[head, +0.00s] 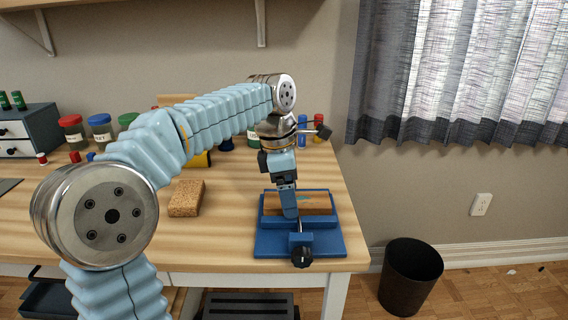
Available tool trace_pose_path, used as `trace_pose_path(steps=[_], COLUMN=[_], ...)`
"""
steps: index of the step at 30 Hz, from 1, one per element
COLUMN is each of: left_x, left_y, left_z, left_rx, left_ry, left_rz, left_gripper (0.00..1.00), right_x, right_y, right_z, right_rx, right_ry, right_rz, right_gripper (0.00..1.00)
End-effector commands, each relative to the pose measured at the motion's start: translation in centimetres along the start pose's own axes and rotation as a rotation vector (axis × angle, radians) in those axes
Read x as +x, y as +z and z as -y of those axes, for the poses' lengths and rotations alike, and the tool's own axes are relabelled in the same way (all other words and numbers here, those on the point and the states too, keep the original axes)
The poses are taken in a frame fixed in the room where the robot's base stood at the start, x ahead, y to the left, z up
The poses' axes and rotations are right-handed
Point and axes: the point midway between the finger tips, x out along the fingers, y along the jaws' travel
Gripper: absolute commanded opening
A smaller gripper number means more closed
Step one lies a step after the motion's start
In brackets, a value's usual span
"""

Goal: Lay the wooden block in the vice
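The wooden block (318,202) is a brown bar with a small greenish mark. It lies level, lengthwise along the blue vice (325,243), and appears to sit between the jaws at the back of it. My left gripper (289,212) points down over the left part of the block, and its blue finger overlaps the block in the picture. The fingers are seen edge-on, so I cannot tell whether they grip the block. The finger hides part of the block and the vice's screw. My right gripper is not in view.
A cork-like block (186,198) lies on the desk left of the vice. Jars (101,130) and a small drawer unit (28,133) stand at the back left. The vice is near the desk's front right corner. A black bin (410,278) stands on the floor.

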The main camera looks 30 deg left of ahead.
Motion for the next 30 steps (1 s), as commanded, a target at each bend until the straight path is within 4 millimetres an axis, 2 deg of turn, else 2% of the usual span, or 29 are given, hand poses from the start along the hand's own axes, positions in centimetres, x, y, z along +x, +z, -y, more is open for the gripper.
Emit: trace_pose_path(steps=[9,15,20,30], left_x=[-8.1,-11.4,-12.3,-12.4], left_y=[0.1,0.1,0.0,0.0], left_z=[-0.1,-0.1,0.0,0.0], left_rx=[0.0,0.0,0.0,0.0], left_ry=[0.012,0.013,0.012,0.014], left_rz=[0.008,0.008,0.008,0.009], left_gripper=[0.94,0.94,0.94,0.94], right_x=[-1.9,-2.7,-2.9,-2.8], right_y=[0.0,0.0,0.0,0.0], right_z=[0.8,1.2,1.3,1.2], right_rx=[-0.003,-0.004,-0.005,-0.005], right_ry=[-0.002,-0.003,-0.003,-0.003], right_rz=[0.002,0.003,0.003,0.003], right_gripper=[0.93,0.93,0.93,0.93])
